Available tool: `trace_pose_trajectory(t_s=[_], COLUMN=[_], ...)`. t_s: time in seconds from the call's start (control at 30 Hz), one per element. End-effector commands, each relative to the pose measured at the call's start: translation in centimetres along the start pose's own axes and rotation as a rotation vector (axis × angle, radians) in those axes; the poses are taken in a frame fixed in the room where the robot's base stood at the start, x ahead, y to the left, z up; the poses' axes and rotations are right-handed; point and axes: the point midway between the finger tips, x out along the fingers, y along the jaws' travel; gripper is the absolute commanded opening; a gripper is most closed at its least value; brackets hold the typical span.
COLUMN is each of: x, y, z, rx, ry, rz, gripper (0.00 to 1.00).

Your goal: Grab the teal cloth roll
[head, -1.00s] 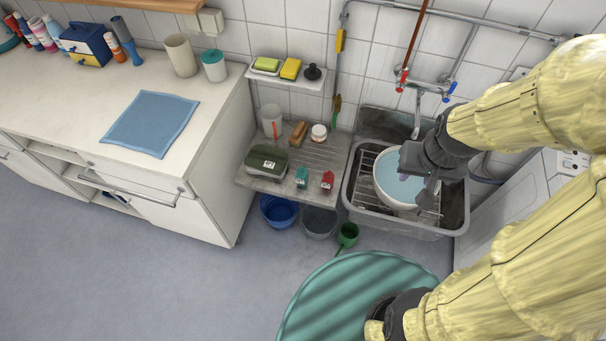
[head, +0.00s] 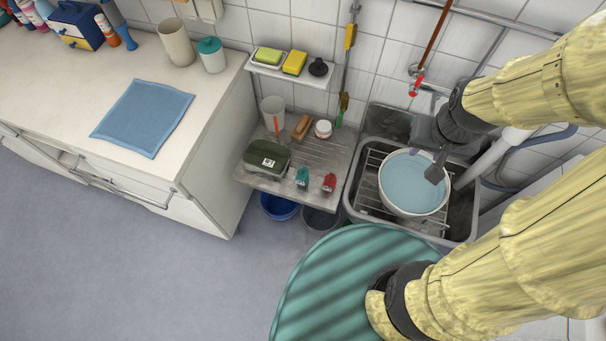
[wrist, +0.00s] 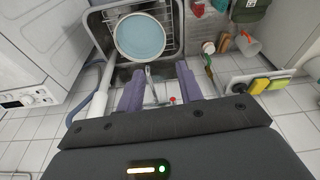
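A small teal object (head: 302,178), which looks like the teal cloth roll, stands on the grey drainboard (head: 262,185) near its front edge. It also shows partly at the top edge of the wrist view (wrist: 220,4). A similar red object (head: 329,182) stands just right of it. My gripper (head: 437,168) is over the right side of the sink, well to the right of the teal object. In the wrist view my gripper (wrist: 158,88) has its two fingers spread wide, with nothing held between them.
A white bowl of water (head: 413,184) sits on a rack in the sink (head: 358,212). A green case (head: 267,157), a brush (head: 302,127), a jar (head: 323,129) and a cup (head: 272,112) stand on the drainboard. A soap shelf (head: 290,72) and tap pipes are behind.

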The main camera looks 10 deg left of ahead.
Motion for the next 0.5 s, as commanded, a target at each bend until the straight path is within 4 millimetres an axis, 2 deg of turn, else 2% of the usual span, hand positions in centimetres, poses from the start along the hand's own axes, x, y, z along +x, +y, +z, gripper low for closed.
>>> trace_pose_trajectory(t_s=[0.07,0.1,0.27,0.37,0.5], x=[0.0,0.0,1.2,3.5,8.3], y=[0.0,0.0,-0.9,-2.6,-7.0], z=[0.0,0.0,-0.4,-1.4,-3.3], rx=[0.000,0.000,0.000,0.004,0.023], ry=[0.000,0.000,0.015,0.048,0.126], rz=[0.000,0.000,-0.014,-0.042,-0.100], gripper=[0.36,0.40,0.71,0.71,0.71])
